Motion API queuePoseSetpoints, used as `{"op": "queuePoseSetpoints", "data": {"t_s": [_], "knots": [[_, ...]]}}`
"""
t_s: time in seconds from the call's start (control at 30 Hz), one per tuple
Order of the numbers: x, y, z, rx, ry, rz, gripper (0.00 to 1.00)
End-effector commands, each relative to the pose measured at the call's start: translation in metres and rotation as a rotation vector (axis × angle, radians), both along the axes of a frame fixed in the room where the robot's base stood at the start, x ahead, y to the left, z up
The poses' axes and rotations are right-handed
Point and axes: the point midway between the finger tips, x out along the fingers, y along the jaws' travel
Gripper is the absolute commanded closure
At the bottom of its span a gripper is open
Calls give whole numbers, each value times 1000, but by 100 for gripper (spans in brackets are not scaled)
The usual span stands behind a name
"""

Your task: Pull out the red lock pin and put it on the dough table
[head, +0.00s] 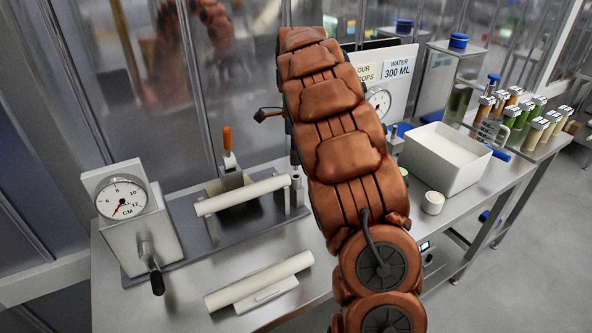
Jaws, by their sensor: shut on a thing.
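My brown segmented arm rises through the middle of the head view, and its far end is hidden behind its own links. My gripper does not show. I cannot see the red lock pin; the arm covers part of the bench. The steel table (190,305) carries a dark base plate with a pale roller (243,194) held between posts. An orange-handled clamp (228,140) stands behind this roller. Which surface is the dough table is not clear from this view.
A dial gauge box with a crank (130,213) stands at left. A second pale roller (258,283) lies on a stand in front. Right of my arm are a white bin (443,160), a small cup (432,203) and several jars (540,128). A windowed wall is behind.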

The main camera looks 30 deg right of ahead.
Motion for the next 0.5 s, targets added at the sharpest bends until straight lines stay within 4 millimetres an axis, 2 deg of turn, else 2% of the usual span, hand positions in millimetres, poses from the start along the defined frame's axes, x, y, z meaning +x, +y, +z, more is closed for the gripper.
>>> {"op": "queuePoseSetpoints", "data": {"t_s": [0.5], "knots": [[0,0,17,0,2,0,100]]}}
